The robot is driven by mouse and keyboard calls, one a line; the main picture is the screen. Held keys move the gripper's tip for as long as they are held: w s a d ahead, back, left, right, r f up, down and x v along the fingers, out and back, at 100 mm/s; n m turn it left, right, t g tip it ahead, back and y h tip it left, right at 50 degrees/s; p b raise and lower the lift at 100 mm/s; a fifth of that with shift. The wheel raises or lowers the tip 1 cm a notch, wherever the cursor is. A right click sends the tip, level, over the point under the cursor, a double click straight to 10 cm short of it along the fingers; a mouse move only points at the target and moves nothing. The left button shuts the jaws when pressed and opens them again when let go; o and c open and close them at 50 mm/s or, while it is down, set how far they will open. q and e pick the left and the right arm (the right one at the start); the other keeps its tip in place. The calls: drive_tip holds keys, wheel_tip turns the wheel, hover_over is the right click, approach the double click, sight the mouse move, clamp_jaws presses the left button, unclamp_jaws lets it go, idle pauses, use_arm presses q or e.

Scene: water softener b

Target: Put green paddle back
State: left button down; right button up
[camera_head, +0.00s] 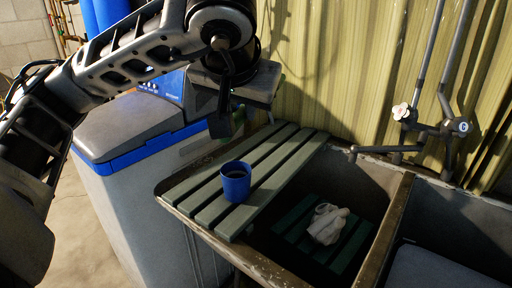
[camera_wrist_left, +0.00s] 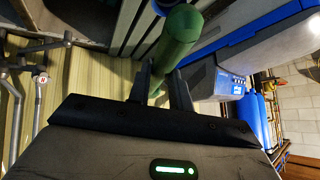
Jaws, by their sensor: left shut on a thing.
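The green paddle shows in the left wrist view as a dark green rounded rod (camera_wrist_left: 178,38) running between the two fingers of my left gripper (camera_wrist_left: 162,88). The fingers are shut on it. In the head view my left gripper (camera_head: 222,122) points down above the back left end of the slatted rack (camera_head: 262,163), beside the water softener (camera_head: 140,130). The paddle is mostly hidden there behind the gripper and arm, and I cannot make out its far end. My right gripper is in neither view.
A blue cup (camera_head: 236,181) stands on the slatted rack. To the right is a sink basin (camera_head: 385,225) with a pale crumpled cloth (camera_head: 328,224) lying on green slats inside. A tap (camera_head: 440,135) is on the corrugated wall behind. Blue cylinders (camera_head: 105,12) stand at the back left.

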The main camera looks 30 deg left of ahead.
use_arm(q)
drive_tip(key=a+b+x, duration=0.1)
drive_tip(key=b+x, duration=0.2)
drive_tip(key=x, duration=1.3)
drive_tip(key=shift+b, duration=0.3)
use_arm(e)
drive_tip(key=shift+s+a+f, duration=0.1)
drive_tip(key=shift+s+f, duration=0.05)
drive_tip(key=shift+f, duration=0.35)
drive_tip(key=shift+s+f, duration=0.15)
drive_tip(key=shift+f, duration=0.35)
use_arm(q)
drive_tip(key=shift+f+b, duration=0.35)
drive_tip(key=shift+f, duration=0.3)
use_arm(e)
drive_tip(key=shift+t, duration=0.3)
use_arm(q)
drive_tip(key=c, duration=1.3)
unclamp_jaws()
drive_tip(key=shift+o, duration=0.2)
